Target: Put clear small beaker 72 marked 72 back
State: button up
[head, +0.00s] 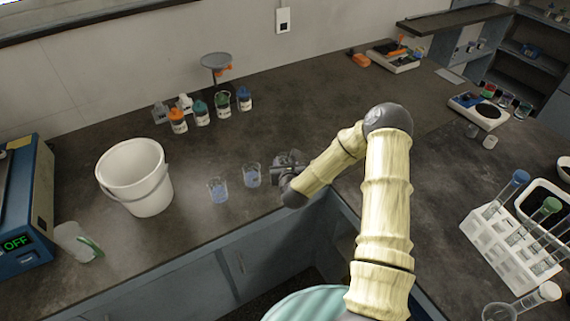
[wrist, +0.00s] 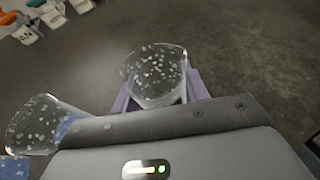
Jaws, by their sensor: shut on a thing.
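In the wrist view a clear small beaker (wrist: 155,72) with pale specks stands between the purple finger pads of my gripper (wrist: 158,100), which is shut on it. Its base is hidden by the gripper body, and I can read no 72 on it. A second clear beaker (wrist: 38,122) with a blue patch is at the left of that view. In the head view my gripper (head: 284,170) is low over the front of the counter, just right of two clear beakers with bluish contents, a nearer one (head: 218,191) and another (head: 251,175). The held beaker is not clearly visible there.
A white bucket (head: 135,180) and a clear jug (head: 75,243) stand left of the beakers. Several capped bottles (head: 201,113) stand behind. A test-tube rack (head: 512,240) and a balance (head: 480,112) are at the right. The counter behind my gripper is clear.

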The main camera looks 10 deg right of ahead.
jog(key=o, duration=1)
jog(key=shift+r, duration=0.1)
jog(key=b+v, duration=0.1)
jog(key=v, duration=1.1)
